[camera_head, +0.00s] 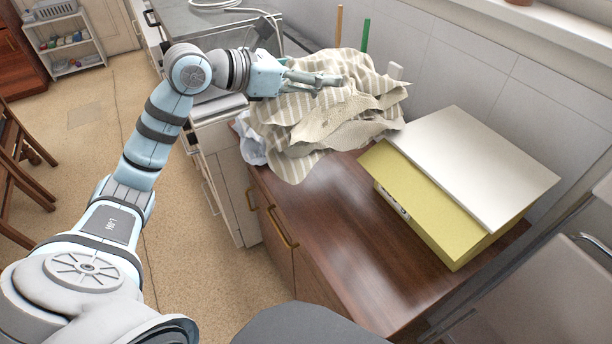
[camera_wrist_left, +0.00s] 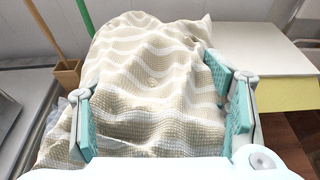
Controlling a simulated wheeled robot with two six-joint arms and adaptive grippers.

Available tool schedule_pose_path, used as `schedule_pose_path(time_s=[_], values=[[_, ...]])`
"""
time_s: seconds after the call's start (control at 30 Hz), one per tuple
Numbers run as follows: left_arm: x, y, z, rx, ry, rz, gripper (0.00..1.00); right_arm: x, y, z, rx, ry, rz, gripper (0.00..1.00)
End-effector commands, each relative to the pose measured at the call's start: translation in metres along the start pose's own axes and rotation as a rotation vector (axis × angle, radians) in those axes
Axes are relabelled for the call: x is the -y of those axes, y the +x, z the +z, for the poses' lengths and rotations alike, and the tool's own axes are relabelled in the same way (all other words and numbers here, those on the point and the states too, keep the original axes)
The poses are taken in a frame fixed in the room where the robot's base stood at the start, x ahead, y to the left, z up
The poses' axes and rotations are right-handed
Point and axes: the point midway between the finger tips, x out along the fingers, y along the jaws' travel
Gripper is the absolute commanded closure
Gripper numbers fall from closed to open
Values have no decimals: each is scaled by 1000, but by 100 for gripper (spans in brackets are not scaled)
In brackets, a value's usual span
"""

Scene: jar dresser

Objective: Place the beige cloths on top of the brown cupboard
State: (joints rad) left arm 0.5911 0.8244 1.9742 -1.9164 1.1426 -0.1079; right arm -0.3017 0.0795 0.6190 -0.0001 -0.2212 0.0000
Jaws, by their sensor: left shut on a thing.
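The beige striped cloths (camera_head: 322,125) form a crumpled heap over the far end of the brown cupboard (camera_head: 335,215). I cannot tell how many cloths are in the heap. My left gripper (camera_head: 322,82) is at the upper part of the heap. In the left wrist view, the gripper (camera_wrist_left: 160,112) has its teal fingers well apart, with bunched beige cloth (camera_wrist_left: 150,70) between them. The heap hides the cupboard top beneath it. My right gripper is not in view.
A yellow box (camera_head: 440,215) with a white board (camera_head: 475,165) on it lies on the cupboard's right part. A pale bluish-white cloth (camera_head: 250,142) shows at the heap's left edge. Brown and green sticks (camera_head: 365,36) stand behind. The cupboard's front middle is bare.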

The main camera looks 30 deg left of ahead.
Motion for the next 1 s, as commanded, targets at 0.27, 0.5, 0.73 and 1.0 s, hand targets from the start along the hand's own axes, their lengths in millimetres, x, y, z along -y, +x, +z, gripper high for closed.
schedule_pose_path(time_s=[0.27,0.5,0.73,1.0], values=[[-17,12,-8,-1,-14,71,95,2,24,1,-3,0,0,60],[-14,36,-80,-1,-14,69,95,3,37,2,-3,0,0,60],[-12,51,-126,3,-11,69,95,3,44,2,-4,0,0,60],[-11,64,-167,3,-13,68,95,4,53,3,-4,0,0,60]])
